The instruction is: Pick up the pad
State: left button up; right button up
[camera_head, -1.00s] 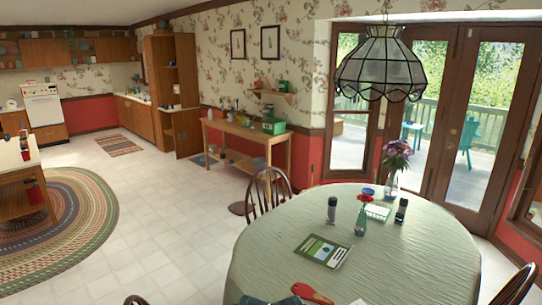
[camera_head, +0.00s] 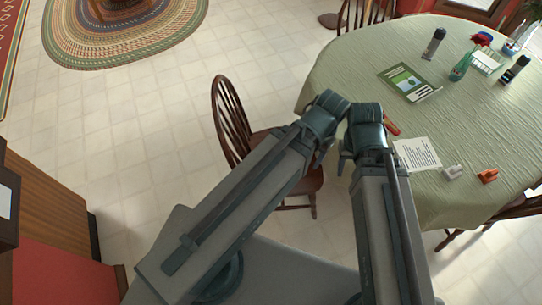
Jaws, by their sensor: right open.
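Several flat items on the round table could be the pad; I cannot tell which. A white sheet or pad with printed lines (camera_head: 417,154) lies near the table's close edge. A green and white flat item with a dark border (camera_head: 408,82) lies farther back, and a small white lined pad (camera_head: 487,61) lies near the far side. My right gripper (camera_head: 366,158) is open and appears empty, left of the white sheet in the picture. My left gripper (camera_head: 314,140) is just left of it, and its jaws are not clear.
The table with a pale green cloth (camera_head: 345,75) also holds a dark cylinder (camera_head: 434,43), a green bottle (camera_head: 461,66), a white item (camera_head: 452,172) and an orange item (camera_head: 488,175). A wooden chair (camera_head: 232,115) stands left of my arms. Floor at left is open.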

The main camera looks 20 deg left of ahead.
aim_at(489, 175)
jog(key=z, duration=1.35)
jog(key=u, duration=1.3)
jog(key=z, duration=1.3)
jog(key=i+l, duration=0.15)
jog(key=i, duration=0.15)
jog(key=i+l, duration=0.15)
jog(key=i+z, duration=0.05)
jog(key=i, duration=0.05)
